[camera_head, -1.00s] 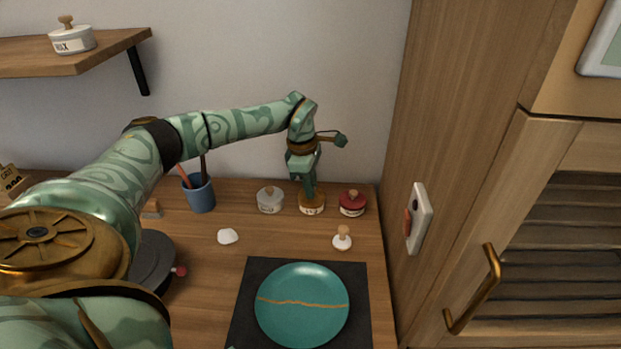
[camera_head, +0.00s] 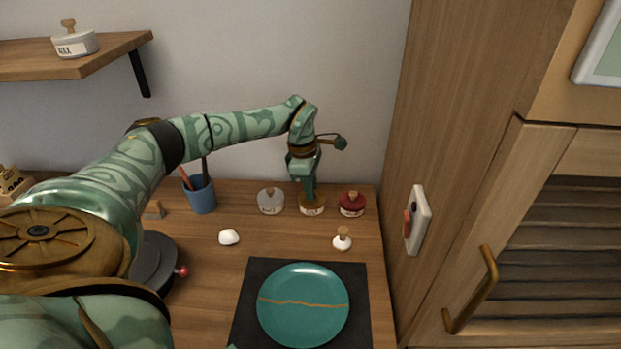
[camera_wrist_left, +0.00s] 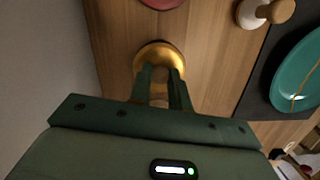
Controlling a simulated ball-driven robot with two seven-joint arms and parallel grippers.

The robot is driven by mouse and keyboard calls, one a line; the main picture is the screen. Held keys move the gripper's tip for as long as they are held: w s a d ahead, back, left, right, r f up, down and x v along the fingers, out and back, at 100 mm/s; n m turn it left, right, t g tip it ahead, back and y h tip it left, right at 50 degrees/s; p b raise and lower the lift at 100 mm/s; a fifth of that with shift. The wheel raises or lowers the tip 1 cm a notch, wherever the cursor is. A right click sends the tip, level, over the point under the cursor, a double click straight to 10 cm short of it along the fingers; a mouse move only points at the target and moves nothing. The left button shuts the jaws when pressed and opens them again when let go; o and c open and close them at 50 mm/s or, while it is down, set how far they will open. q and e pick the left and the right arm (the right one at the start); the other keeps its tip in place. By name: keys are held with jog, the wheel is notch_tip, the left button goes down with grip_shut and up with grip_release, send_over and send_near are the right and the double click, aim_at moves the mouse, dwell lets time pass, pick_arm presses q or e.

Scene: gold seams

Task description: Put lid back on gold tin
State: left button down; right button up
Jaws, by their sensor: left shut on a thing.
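The gold tin (camera_head: 312,209) stands on the wooden counter between a grey tin and a red tin, with a pale label on its front. My left gripper (camera_head: 309,192) points straight down over it and is shut on the lid's knob. In the left wrist view the round gold lid (camera_wrist_left: 153,54) shows around the fingertips (camera_wrist_left: 160,75). The lid is at the top of the tin; the fingers hide the knob, and I cannot tell whether the lid is fully seated. My right gripper is not in view.
The grey tin (camera_head: 270,203) and red tin (camera_head: 352,205) stand close on either side. A white knobbed piece (camera_head: 342,239), a white lump (camera_head: 229,237) and a teal plate (camera_head: 303,325) on a dark mat (camera_head: 253,285) lie in front. A blue cup (camera_head: 201,196) stands left.

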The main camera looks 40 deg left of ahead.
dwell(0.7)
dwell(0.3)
pick_arm(q)
jog(key=c, duration=0.7)
grip_release()
jog(key=shift+c, duration=0.2)
jog(key=shift+p, duration=0.3)
jog(key=shift+r+p, duration=3.05)
jog(key=shift+r, duration=0.45)
grip_shut()
